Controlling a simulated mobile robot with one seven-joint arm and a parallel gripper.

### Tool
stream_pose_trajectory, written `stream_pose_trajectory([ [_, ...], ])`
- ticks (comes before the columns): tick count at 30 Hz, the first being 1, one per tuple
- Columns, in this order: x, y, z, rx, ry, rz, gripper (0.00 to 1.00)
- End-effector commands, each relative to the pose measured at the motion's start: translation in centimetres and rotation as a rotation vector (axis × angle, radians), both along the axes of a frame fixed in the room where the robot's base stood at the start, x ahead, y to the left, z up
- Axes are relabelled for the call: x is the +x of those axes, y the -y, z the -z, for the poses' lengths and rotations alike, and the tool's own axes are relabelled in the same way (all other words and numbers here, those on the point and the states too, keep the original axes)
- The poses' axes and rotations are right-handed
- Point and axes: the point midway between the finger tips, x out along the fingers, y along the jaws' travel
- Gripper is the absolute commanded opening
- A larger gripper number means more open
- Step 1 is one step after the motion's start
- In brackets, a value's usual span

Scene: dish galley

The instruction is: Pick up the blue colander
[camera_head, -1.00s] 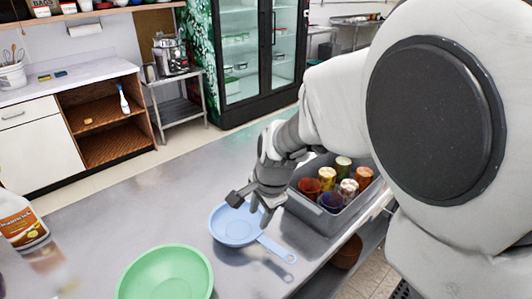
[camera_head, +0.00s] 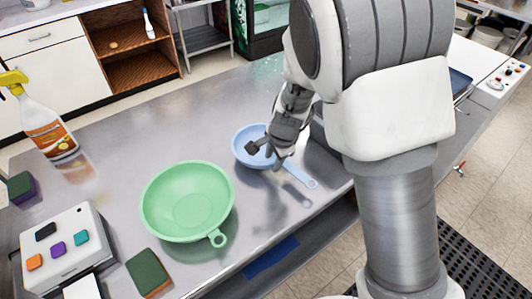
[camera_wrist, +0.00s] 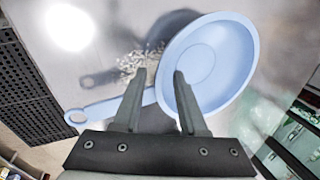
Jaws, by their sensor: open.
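The blue colander (camera_head: 250,142) sits on the steel counter, its bowl up and its long handle pointing to the lower right in the head view. In the wrist view the blue colander (camera_wrist: 210,62) fills the upper right, with its handle running to the lower left. My gripper (camera_head: 263,153) is over the colander's near right side, close to where the handle joins. In the wrist view my gripper (camera_wrist: 158,82) is open, with one finger over the bowl's edge and the other outside it. I cannot tell whether the fingers touch the colander.
A green bowl-shaped colander (camera_head: 188,200) stands at the near left. A spray bottle (camera_head: 44,118), a sponge (camera_head: 148,272), another sponge (camera_head: 21,187) and a white box with coloured buttons (camera_head: 65,245) are further left. The counter's back middle is clear.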

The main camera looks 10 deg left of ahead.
Motion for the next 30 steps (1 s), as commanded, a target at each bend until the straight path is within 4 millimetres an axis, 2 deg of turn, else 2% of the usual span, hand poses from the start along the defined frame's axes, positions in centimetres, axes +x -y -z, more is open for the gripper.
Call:
stream_pose_trajectory([
  [2,0.3,-0.2,1.3,-0.001,0.0,0.0,0.42],
  [5,0.5,-0.4,2.2,0.0,-0.001,0.001,0.42],
  [13,0.6,-0.5,2.3,0.001,0.001,0.0,0.42],
  [14,0.6,-0.5,2.3,0.001,0.001,0.0,0.38],
  [20,0.6,-0.5,2.3,0.001,0.001,0.0,0.02],
  [30,0.6,-0.5,2.3,0.0,0.0,0.0,0.0],
])
